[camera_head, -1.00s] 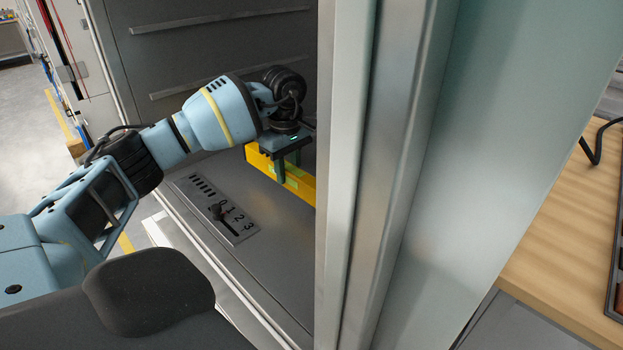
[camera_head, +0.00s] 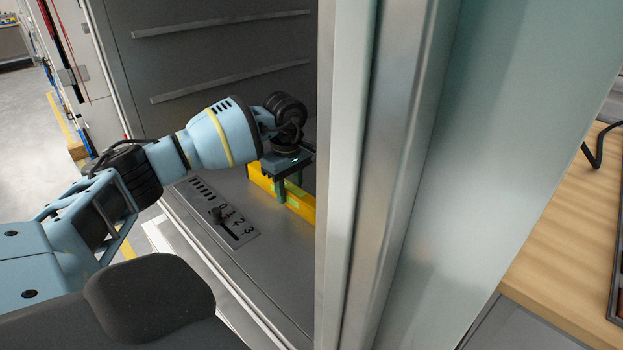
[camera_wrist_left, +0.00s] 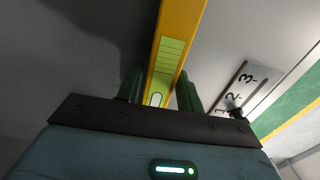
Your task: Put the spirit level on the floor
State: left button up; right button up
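The spirit level (camera_head: 264,180) is a long yellow bar with green markings, inside the grey chamber. Its right end is hidden behind the door frame. My left gripper (camera_head: 288,188) points down with a finger on each side of the level. In the left wrist view the level (camera_wrist_left: 175,40) runs between the two dark green fingers (camera_wrist_left: 161,92), which look closed on it. The level is low, close over or on the chamber floor (camera_head: 270,262); I cannot tell if it touches. My right gripper is not in view.
A panel with a lever and numbers (camera_head: 236,228) lies on the chamber floor in front of the level. Metal rails (camera_head: 230,82) run along the back wall. A pale metal door frame (camera_head: 345,200) stands close on the right. A wooden table (camera_head: 575,260) is further right.

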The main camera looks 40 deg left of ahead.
aim_at(289, 186)
pick_arm(q)
jog(key=shift+o, duration=1.3)
jog(key=shift+r, duration=0.15)
notch_tip(289, 186, up, 12)
jog(key=shift+w+a, duration=0.15)
jog(key=shift+w, duration=0.05)
jog(key=shift+a, duration=0.1)
